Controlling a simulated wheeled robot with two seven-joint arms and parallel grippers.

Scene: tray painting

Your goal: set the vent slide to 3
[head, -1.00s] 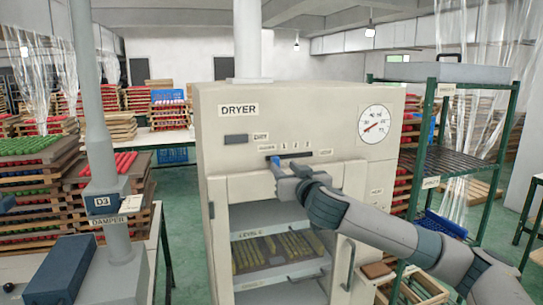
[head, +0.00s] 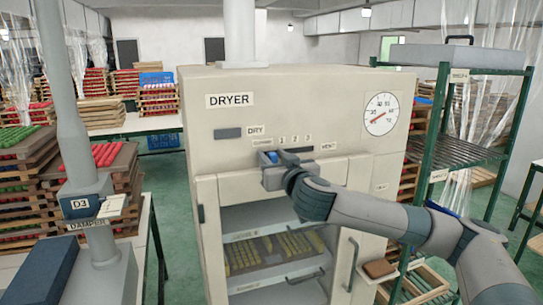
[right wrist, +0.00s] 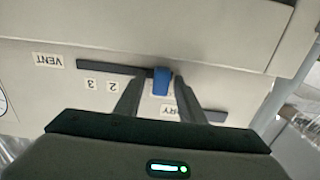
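The vent slide is a blue knob (head: 272,157) in a dark slot on the front of the DRYER cabinet (head: 290,95). It sits near the slot's left end, left of mark 1, in the head view. The right wrist view is turned over, and there the knob (right wrist: 162,80) is right of marks 2 and 3 (right wrist: 91,83). My right gripper (right wrist: 160,78) is at the slot, with one finger on each side of the knob. It looks open, with a narrow gap on the left side; contact on the right is unclear. My left gripper is not in view.
A dial (head: 380,114) is on the cabinet's upper right. Below the slot is an opening with a loaded tray shelf (head: 270,250). A green rack (head: 450,150) stands to the right. A post with a DAMPER label (head: 87,224) stands to the left.

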